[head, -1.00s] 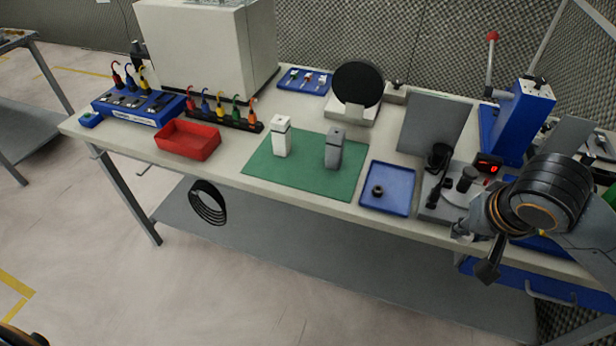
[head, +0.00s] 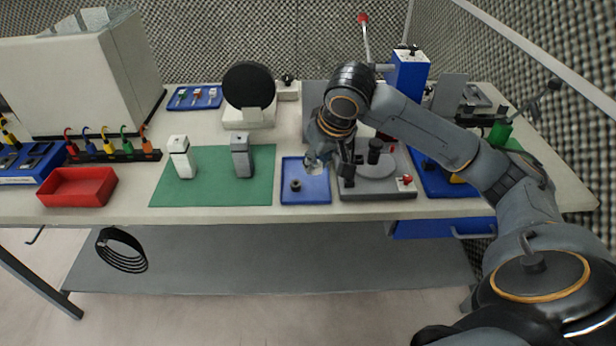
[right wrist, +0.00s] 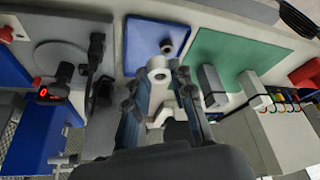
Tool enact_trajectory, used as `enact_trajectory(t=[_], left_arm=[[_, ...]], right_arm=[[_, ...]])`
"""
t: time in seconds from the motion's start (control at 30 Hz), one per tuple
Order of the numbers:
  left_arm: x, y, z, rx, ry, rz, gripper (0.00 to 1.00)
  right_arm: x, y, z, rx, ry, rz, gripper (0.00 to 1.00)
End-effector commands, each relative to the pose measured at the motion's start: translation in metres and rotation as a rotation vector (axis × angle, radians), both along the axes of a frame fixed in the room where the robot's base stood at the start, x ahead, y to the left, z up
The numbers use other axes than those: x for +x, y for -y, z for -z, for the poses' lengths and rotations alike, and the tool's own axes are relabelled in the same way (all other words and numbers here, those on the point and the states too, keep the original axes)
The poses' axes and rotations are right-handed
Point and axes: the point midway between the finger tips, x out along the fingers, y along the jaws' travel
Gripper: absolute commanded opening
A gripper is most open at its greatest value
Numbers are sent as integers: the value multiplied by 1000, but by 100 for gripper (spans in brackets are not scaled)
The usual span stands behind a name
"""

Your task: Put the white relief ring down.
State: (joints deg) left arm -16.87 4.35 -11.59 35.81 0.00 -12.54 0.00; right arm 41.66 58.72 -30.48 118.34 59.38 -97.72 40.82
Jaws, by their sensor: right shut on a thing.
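The white relief ring (right wrist: 159,67) is pinched between the fingertips of my right gripper (right wrist: 158,82) in the right wrist view. In the head view my right gripper (head: 322,161) is shut on it above the blue tray (head: 318,195), near the tray's back right part. The ring shows there only as a small pale shape (head: 311,161). It appears held above the tray floor; the exact gap is hard to tell. A small dark ring-shaped part (head: 296,185) lies in the tray, also visible in the right wrist view (right wrist: 167,47). My left gripper is not in view.
Left of the tray is a green mat (head: 215,190) with a white block (head: 181,158) and a grey block (head: 242,158). Right of the tray is a grey fixture (head: 375,188) with dark posts. A red bin (head: 78,187) stands farther left. The tray's front half has bare room.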

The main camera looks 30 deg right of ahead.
Motion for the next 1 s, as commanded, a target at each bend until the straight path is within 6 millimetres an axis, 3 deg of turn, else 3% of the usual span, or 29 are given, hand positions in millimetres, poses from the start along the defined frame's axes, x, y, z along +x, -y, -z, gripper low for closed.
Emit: enact_trajectory(t=[0.33,0.5,0.8,1.0], left_arm=[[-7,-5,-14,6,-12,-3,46],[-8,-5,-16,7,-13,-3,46],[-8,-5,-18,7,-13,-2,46],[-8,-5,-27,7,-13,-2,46]], right_arm=[[70,45,35,1,-3,6,0],[91,58,69,0,-4,3,0],[108,70,95,-1,-2,3,0],[107,70,120,-2,-2,1,0]])
